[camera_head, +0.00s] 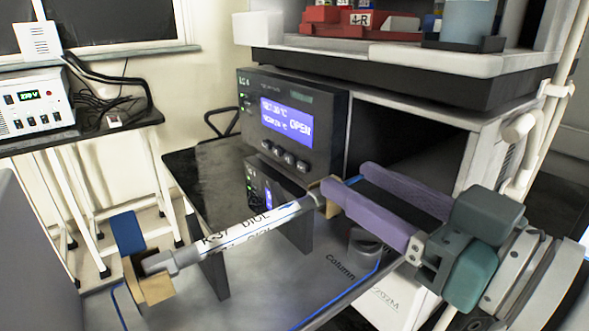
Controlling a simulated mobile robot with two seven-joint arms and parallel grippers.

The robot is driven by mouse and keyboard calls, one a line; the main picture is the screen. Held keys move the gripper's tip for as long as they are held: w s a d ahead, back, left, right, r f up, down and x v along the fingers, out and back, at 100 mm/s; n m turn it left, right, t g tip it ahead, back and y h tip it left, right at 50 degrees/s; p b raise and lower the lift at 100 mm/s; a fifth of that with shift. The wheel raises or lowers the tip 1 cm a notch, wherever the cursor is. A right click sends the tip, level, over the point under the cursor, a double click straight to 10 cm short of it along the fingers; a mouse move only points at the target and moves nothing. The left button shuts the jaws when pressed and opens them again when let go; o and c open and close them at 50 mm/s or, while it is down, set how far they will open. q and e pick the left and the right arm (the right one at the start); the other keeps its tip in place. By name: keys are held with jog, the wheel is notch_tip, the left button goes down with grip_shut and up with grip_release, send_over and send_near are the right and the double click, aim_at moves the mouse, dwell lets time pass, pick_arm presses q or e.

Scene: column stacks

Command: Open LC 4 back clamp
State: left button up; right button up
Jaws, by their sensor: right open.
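A white column (255,231) with a printed label and grey end fittings lies level above a glossy tray (278,282). A tan clamp (151,286) with a raised blue part (128,232) is at its near-left end. At the far-right end a second tan clamp (331,191) shows only in part, behind my right gripper. My right gripper (352,176) has purple fingers, spread apart. Its tips are right at this far clamp; a small blue edge shows between them. I cannot tell whether they touch it. My left gripper is not in view.
A black control unit (293,121) behind the column has a blue screen reading OPEN. A white instrument (35,103) sits on a side table at left. A grey round cap (365,243) is below my right fingers.

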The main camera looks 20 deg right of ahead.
jog(key=shift+s, duration=0.1)
jog(key=v, duration=0.9)
jog(key=shift+s+d+b, duration=0.15)
jog(key=shift+s+b, duration=0.15)
jog(key=shift+b, duration=0.05)
